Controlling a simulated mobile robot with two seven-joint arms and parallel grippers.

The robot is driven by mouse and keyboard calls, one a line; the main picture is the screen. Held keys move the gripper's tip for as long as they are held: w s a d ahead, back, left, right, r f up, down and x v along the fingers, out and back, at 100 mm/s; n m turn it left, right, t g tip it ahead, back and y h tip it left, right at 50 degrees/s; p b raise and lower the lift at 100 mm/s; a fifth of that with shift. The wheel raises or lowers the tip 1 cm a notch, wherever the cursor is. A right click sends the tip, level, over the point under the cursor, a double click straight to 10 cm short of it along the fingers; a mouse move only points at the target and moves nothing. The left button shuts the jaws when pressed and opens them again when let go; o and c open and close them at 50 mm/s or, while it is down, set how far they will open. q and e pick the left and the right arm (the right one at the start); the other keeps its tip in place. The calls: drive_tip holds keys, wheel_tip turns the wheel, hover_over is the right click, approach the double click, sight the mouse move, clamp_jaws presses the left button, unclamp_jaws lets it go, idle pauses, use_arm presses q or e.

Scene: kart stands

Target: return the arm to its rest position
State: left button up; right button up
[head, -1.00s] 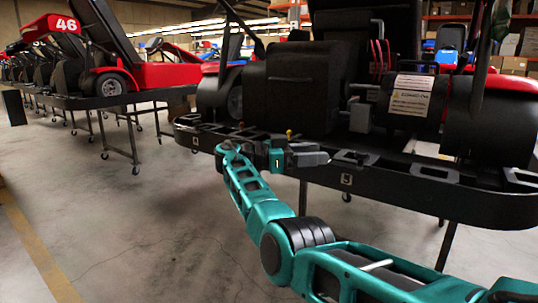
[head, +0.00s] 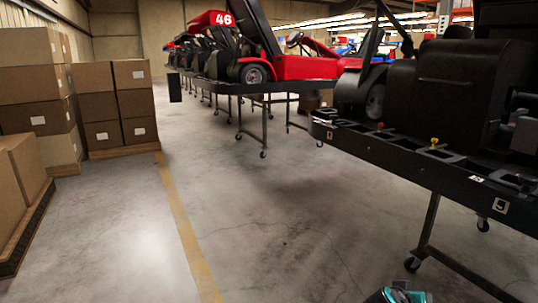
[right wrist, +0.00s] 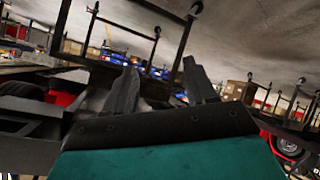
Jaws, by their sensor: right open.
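My right gripper (right wrist: 162,82) shows in the right wrist view with its two dark fingers spread apart and nothing between them. The teal wrist body fills the bottom of that view. In the head view only a small teal piece of my arm (head: 402,296) shows at the bottom edge, below the near kart stand and over the floor. The rest of the arm is out of frame. My left gripper is in neither view.
The near kart stand (head: 448,178) carries a black kart at right; its legs stand on casters. A row of stands with red karts (head: 300,68) runs behind. Stacked cardboard boxes (head: 108,85) stand at left. The concrete floor between is clear, with a yellow line (head: 182,225).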

drive_tip(key=s+a+f+n+t+y, duration=0.1)
drive_tip(key=s+a+f+n+y, duration=0.25)
drive_tip(key=a, duration=0.25)
drive_tip(key=s+a+f+n+t+y, duration=0.2)
drive_tip(key=s+a+y, duration=0.15)
drive_tip(key=a, duration=0.25)
drive_tip(key=s+a+r+n+t+y, duration=0.1)
drive_tip(key=s+a+r+n+y, duration=0.35)
drive_tip(key=s+a, duration=0.8)
use_arm(q)
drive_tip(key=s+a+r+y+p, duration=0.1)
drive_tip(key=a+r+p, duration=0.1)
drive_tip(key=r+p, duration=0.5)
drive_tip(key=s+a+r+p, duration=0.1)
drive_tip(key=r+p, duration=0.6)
drive_tip(key=p, duration=0.8)
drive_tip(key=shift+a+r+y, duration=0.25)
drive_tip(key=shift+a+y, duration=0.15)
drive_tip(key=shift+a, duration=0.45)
use_arm(e)
drive_tip(key=d+r+m, duration=0.1)
drive_tip(key=r, duration=0.6)
drive_tip(key=s+d+r, duration=0.1)
drive_tip(key=d+r, duration=0.1)
drive_tip(key=r, duration=0.6)
drive_tip(key=shift+s+d+m+t, duration=0.25)
drive_tip(key=shift+d+m+t, duration=0.05)
drive_tip(key=shift+m, duration=0.1)
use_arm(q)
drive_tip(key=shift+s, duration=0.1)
